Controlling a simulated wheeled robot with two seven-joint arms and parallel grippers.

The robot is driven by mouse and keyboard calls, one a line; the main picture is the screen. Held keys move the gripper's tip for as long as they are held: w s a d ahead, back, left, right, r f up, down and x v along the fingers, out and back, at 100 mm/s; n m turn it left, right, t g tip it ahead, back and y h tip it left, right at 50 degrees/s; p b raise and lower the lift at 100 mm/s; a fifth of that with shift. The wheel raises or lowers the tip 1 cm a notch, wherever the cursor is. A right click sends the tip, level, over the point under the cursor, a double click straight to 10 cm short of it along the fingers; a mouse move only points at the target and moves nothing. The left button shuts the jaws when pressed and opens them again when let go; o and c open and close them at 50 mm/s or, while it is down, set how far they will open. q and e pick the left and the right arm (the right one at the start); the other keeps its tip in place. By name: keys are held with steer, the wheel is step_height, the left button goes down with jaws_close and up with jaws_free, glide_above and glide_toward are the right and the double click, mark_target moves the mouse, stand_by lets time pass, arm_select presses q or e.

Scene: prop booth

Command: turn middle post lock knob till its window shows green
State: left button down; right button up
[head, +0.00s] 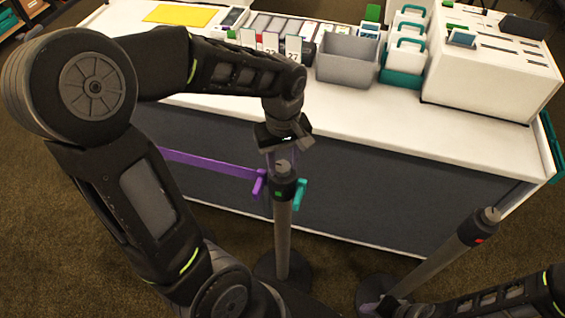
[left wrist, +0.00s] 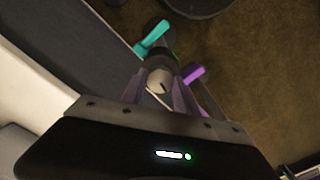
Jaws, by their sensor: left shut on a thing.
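A grey post (head: 282,235) stands in front of the counter, with a dark head and a pale knob (head: 281,166) on top. The small window (head: 278,193) on its head shows green. My left gripper (head: 282,158) is above the post, its fingers pointing down on either side of the knob. In the left wrist view the knob (left wrist: 160,82) sits between the two fingers, and the gripper is shut on it.
A purple barrier arm (head: 210,163) and a teal tab (head: 300,194) join the post's head. Another post (head: 445,258), tilted in view, shows a red window (head: 479,241). Behind is a white counter (head: 400,125) with a grey bin (head: 346,62) and a white box (head: 490,75).

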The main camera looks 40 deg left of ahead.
mark_target(283, 166)
arm_select(q)
steer(key=shift+n, duration=0.6)
steer(key=c, duration=0.9)
jaws_free()
steer(key=shift+r, duration=0.15)
step_height(283, 166, up, 8)
steer(key=shift+f, duration=0.2)
steer(key=shift+w, duration=0.1)
